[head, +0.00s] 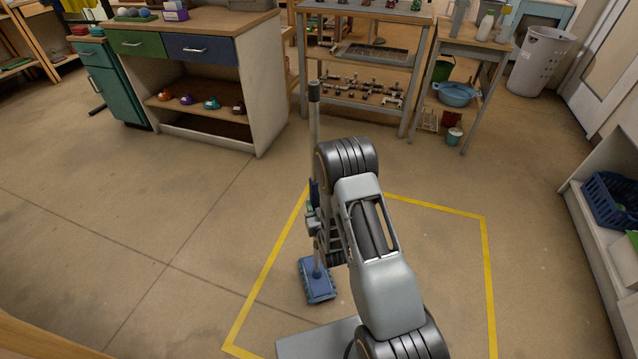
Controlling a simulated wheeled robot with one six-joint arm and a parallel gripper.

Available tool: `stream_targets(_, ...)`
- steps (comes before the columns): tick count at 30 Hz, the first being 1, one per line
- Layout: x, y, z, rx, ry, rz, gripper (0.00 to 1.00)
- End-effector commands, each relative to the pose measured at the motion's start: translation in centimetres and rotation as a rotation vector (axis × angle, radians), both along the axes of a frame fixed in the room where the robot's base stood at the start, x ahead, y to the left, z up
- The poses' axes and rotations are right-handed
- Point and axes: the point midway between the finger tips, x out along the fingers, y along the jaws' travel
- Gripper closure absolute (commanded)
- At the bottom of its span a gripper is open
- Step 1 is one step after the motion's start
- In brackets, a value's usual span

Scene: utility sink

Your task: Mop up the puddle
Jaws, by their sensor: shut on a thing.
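A mop with a grey pole, a dark top end and a flat blue head (317,281) stands nearly upright in the middle of the head view. Its blue head is at the floor, inside a yellow taped outline (487,265). My gripper (315,222) is shut on the mop's pole, a little above the blue head. My arm hides part of the gripper and the floor to its right. I cannot make out a puddle on the visible floor.
A cabinet (262,85) with drawers and small toys stands at the back left. A metal shelf unit (408,75) and a table with a blue basin (455,94) are behind. A white shelf with a blue crate (606,199) is at right. The floor at left is clear.

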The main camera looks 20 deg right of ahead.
Motion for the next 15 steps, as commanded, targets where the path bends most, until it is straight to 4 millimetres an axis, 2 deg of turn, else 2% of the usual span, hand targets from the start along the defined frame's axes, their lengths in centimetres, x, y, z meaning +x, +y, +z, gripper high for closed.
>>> stream_targets(5,0.0,0.0,-1.2,0.000,-0.002,0.000,1.00)
stream_targets(15,-0.4,0.0,2.5,0.000,-0.004,0.000,1.00)
